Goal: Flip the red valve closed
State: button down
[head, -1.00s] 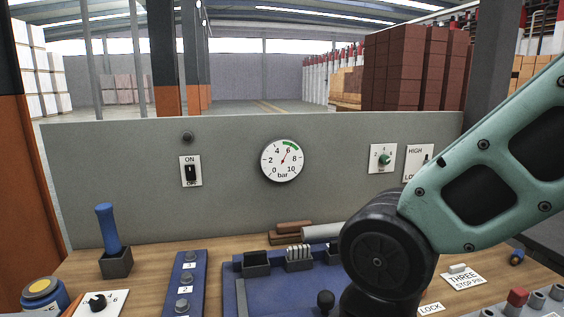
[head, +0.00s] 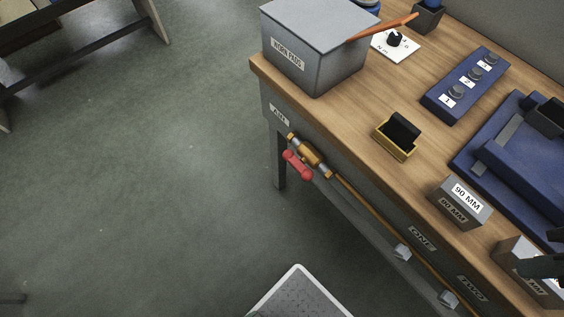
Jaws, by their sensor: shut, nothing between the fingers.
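The red valve handle (head: 297,165) is in the head view, on the front of the workbench below its left end. It is a short red bar with rounded ends, tilted down to the right. It sits beside a brass valve body (head: 308,150) on an orange-brown pipe (head: 370,213). The handle lies roughly along the line of the pipe. A dark tip at the right edge, seemingly my gripper (head: 542,266), is over the bench, well away from the valve. Most of it is cut off by the frame; nothing shows held in it.
A grey lidded box (head: 314,55) stands on the bench corner above the valve. A yellow tray (head: 396,145) and a grey 90 MM block (head: 459,203) are near the front edge. A pale plate (head: 300,298) shows at the bottom. The floor left of the valve is clear.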

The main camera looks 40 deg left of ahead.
aim_at(307, 174)
jog(key=u, duration=1.5)
jog(key=j, duration=0.7)
jog(key=u, duration=0.05)
